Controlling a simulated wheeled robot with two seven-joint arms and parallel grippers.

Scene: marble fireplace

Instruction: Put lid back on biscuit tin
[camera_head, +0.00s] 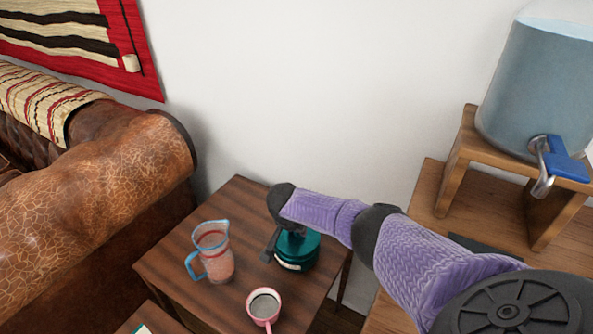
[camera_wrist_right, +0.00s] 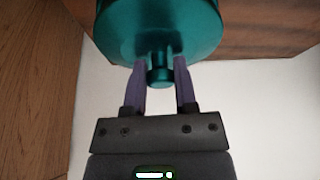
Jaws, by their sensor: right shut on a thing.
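The teal biscuit tin (camera_head: 297,262) stands on the small dark wooden table, with a pale label on its front. My right gripper (camera_head: 283,240) is right over it, with my purple-sleeved arm hiding part of its top. In the right wrist view my right gripper (camera_wrist_right: 160,75) is shut on the knob of the round teal lid (camera_wrist_right: 160,30), one finger on each side of the knob. In the head view the lid is at or just above the tin's top. I cannot tell whether it is seated. My left gripper is not in view.
A reddish jug with a blue handle (camera_head: 214,252) stands left of the tin, and a pink mug (camera_head: 263,308) stands in front. A water dispenser (camera_head: 535,90) on a wooden stand is at right. A brown leather sofa (camera_head: 95,200) is at left.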

